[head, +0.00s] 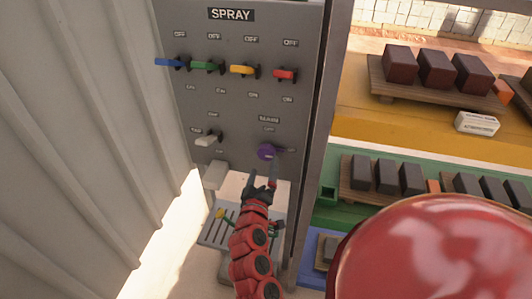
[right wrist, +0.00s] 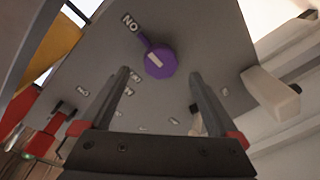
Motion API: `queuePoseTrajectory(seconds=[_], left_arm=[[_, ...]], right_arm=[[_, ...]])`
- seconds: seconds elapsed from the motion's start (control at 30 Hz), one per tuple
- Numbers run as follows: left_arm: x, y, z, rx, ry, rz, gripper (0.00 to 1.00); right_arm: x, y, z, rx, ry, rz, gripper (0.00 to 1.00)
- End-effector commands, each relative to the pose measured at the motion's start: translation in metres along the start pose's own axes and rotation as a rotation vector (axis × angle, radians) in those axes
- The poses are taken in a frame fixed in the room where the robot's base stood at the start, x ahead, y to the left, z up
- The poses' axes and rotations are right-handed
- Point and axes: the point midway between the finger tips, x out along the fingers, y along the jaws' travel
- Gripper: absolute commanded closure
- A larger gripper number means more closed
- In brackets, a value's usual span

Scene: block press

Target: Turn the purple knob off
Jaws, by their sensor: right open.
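The purple knob (head: 267,151) is on the lower right of the grey spray panel (head: 225,100). Its pointer extends to the right in the head view, toward a small label. In the right wrist view the knob (right wrist: 160,63) points to a label whose letters appear upside down and read as ON. An OFF label (head: 269,129) is above the knob. My right gripper (head: 262,174) is open and empty, just below and in front of the knob. In the right wrist view the knob lies beyond the gap between the fingertips. My left gripper is not in view.
Blue, green, yellow and red levers (head: 284,75) line the panel's top. A white lever (head: 208,140) is left of the knob. A grated tray (head: 215,230) is below. Shelves with dark blocks (head: 437,68) stand to the right, and a corrugated wall (head: 80,120) to the left.

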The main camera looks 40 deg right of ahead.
Motion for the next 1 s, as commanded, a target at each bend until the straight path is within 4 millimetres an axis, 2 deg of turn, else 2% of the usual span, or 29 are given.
queuePoseTrajectory(seconds=[0.1,0.3,0.43,0.7,1.0], left_arm=[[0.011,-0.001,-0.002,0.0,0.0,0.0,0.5],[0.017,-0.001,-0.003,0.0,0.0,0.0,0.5],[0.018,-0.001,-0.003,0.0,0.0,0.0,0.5],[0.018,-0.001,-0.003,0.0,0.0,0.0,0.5],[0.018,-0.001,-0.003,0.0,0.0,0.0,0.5]], right_arm=[[0.024,0.004,-0.002,0.001,-0.004,0.004,0.04],[0.05,0.001,-0.001,0.001,-0.002,0.001,0.04],[0.057,0.001,-0.001,0.002,-0.001,0.001,0.04],[0.058,-0.001,0.0,0.001,-0.001,0.0,0.04],[0.058,-0.001,0.0,0.0,-0.001,-0.001,0.58]])
